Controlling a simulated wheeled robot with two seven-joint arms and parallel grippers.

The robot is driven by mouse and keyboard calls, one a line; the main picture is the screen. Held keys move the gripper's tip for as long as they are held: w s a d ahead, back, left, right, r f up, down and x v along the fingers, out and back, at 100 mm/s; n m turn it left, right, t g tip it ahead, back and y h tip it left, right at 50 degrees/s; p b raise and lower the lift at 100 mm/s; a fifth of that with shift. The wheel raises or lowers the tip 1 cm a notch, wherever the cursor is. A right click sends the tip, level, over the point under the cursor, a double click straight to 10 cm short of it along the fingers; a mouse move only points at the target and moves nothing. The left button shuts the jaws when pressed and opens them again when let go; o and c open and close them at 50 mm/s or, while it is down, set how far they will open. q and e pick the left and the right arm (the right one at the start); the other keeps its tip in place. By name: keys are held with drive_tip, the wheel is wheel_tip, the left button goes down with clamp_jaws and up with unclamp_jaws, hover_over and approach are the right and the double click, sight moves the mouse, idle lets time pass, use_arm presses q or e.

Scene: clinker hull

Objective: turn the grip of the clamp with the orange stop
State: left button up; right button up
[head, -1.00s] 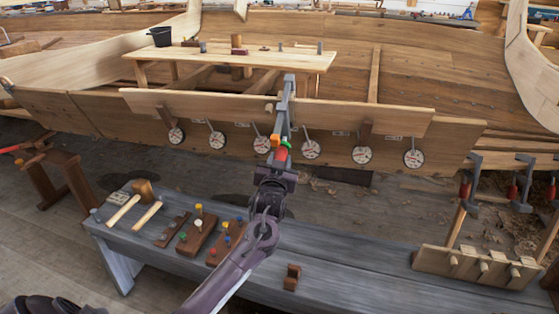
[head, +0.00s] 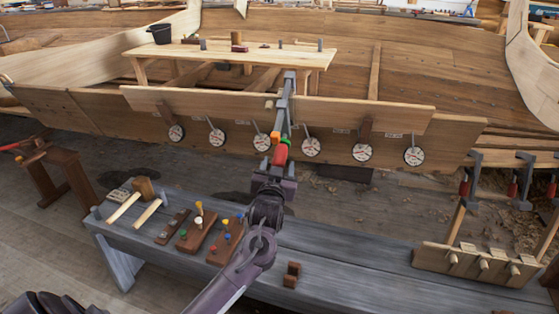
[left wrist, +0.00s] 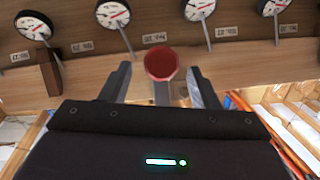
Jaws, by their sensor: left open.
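The clamp (head: 285,98) is a grey bar fixed upright over the plank edge. Its orange stop (head: 275,137) sits low on the bar, beside a small green part. Its red grip (head: 280,154) hangs below the stop. My left gripper (head: 276,170) is just below the red grip. In the left wrist view the grip's round red end (left wrist: 161,63) faces the camera, between the two spread fingers of the left gripper (left wrist: 159,72). Gaps show on both sides of it. How deep the grip sits between the fingers is unclear. My right gripper is out of view.
Round dials, such as this one (head: 311,147), hang along the lower plank (head: 235,133) on both sides. A grey bench (head: 350,255) below holds mallets, peg blocks and a wooden rack (head: 475,267). More clamps with red grips (head: 464,187) stand at right.

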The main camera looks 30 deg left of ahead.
sight(278, 165)
use_arm(q)
drive_tip(key=v, duration=0.3)
drive_tip(key=shift+s+d, duration=0.15)
drive_tip(key=shift+s, duration=0.25)
idle(0.6)
idle(0.4)
